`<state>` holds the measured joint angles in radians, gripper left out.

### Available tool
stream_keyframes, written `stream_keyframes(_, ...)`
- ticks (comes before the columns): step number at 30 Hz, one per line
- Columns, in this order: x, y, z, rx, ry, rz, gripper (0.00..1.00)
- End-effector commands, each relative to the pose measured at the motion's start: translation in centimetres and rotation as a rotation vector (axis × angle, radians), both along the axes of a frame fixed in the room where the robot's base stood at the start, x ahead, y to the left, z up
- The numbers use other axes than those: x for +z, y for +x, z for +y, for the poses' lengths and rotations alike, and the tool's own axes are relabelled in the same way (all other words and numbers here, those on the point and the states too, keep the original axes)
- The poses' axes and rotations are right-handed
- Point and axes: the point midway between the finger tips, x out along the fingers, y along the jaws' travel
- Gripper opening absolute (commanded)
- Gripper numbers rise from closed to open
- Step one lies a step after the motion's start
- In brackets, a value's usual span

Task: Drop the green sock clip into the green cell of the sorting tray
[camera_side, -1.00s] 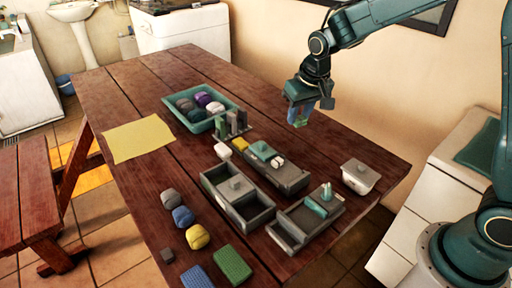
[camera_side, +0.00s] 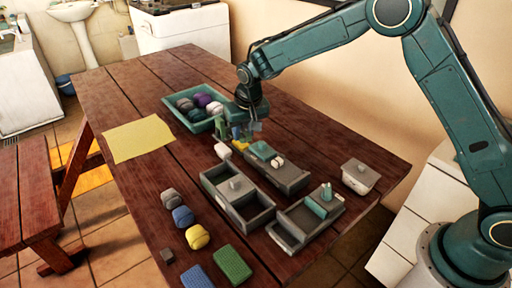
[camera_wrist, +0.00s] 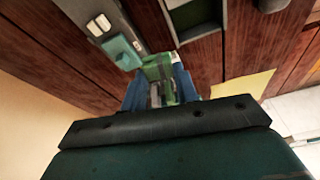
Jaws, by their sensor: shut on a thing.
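My gripper (camera_side: 248,128) is over the middle of the table, close to a small upright rack and a yellow piece (camera_side: 240,145). In the wrist view, its blue fingers (camera_wrist: 160,88) are shut on the green sock clip (camera_wrist: 158,67). In the side view the clip is hard to tell from the green and grey parts around the gripper. Several grey compartment trays stand just in front: one with a green block and white pieces (camera_side: 286,182), one with open cells (camera_side: 238,211), and one at the front right (camera_side: 290,236).
A teal tray of rolled socks (camera_side: 172,103) is behind and left of my gripper. A yellow cloth (camera_side: 138,139) lies at left. Sock rolls (camera_side: 184,218) and green and blue folded cloths (camera_side: 232,265) lie in front. A white lidded box (camera_side: 360,177) stands at right.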

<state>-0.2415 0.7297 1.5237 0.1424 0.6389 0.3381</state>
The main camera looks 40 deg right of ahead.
Motion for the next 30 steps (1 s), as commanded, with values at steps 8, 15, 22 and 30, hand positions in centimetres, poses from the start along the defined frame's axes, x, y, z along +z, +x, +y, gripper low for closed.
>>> stream_keyframes(8, -3.6, 2.5, 4.1, 0.001, 0.000, -0.001, 0.09)
stream_keyframes(15, -4.8, 3.1, 5.3, -0.001, 0.001, -0.001, 0.09)
stream_keyframes(22, -4.9, 3.1, 5.4, -0.001, 0.001, -0.002, 0.09)
stream_keyframes(30, -6.0, 3.1, 5.4, -0.001, 0.000, 0.000, 0.09)
